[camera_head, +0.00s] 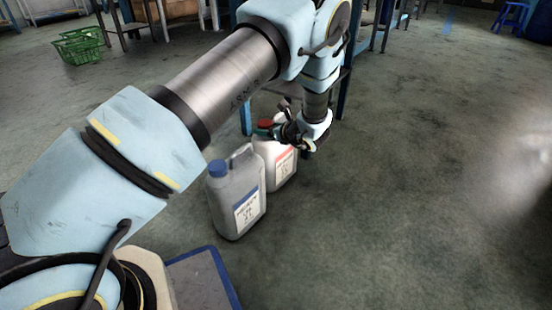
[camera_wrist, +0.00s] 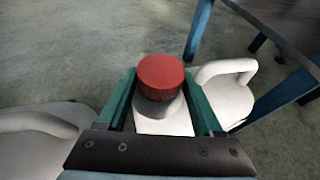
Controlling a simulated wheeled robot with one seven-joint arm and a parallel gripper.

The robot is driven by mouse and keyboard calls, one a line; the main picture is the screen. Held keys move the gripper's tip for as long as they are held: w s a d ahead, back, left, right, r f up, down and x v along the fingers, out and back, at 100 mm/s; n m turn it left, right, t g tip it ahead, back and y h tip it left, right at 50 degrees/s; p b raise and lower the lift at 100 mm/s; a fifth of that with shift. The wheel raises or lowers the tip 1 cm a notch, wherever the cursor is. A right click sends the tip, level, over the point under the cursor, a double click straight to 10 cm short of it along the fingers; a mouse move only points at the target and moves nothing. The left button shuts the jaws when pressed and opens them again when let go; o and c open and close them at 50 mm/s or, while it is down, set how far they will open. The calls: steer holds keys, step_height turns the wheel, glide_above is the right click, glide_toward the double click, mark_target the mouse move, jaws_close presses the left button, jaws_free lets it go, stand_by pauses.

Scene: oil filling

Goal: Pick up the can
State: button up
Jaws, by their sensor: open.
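Two cans stand upright on the floor. The nearer one is a grey can (camera_head: 236,203) with a blue cap and a white label. The other is a white can (camera_head: 280,169) with a red cap and a red-and-white label, just behind and to the right. My gripper (camera_head: 275,129) is at the top of the white can. In the wrist view, the red cap (camera_wrist: 161,76) sits between the two green fingers of my open gripper (camera_wrist: 161,98). The white can's handle (camera_wrist: 225,72) shows to the right. I cannot tell whether the fingers touch the cap or neck.
A table with blue legs (camera_head: 343,92) stands right behind the white can; a leg also shows in the wrist view (camera_wrist: 199,30). A green basket (camera_head: 80,46) is at the far left. A blue stool (camera_head: 511,17) is far right. The floor on the right is clear.

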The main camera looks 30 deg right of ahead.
steer(key=shift+c, duration=0.3)
jaws_close()
stand_by(0.3)
